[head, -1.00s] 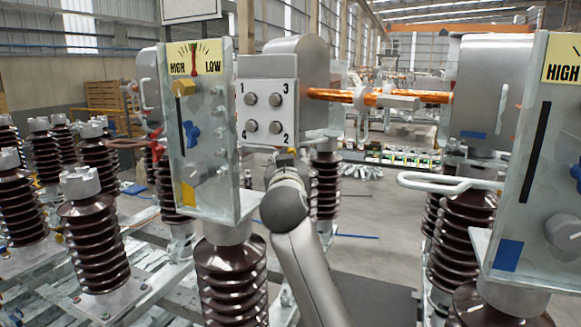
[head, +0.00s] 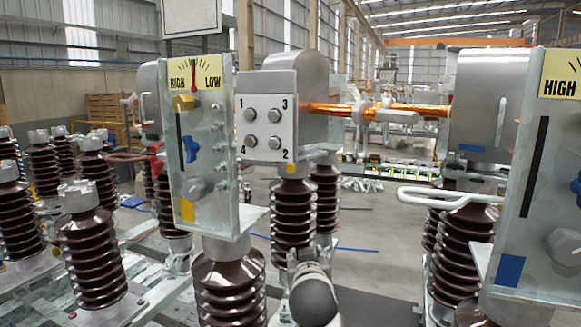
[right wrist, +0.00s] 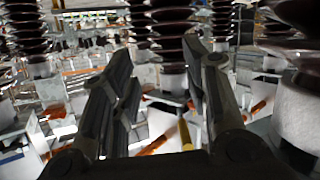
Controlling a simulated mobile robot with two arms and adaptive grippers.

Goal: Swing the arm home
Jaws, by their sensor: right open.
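The copper-coloured arm (head: 330,108) runs level from the grey housing (head: 308,75) on the left, through a pale metal clamp (head: 372,114), towards the grey housing on the right (head: 487,85). Whether it is fully seated cannot be told. My right gripper shows in the right wrist view (right wrist: 163,78), its two dark fingers spread with nothing between them. In the head view, my grey arm link shows low at bottom centre, well below the copper arm and apart from it; its fingers cannot be made out there. My left gripper is not in view.
A HIGH/LOW panel (head: 200,150) with yellow, blue and grey knobs stands left of centre. A numbered plate (head: 267,116) with several bolts faces me. Brown ribbed insulators (head: 92,240) crowd the left. A white handle (head: 440,197) sticks out at right. Floor shows at centre.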

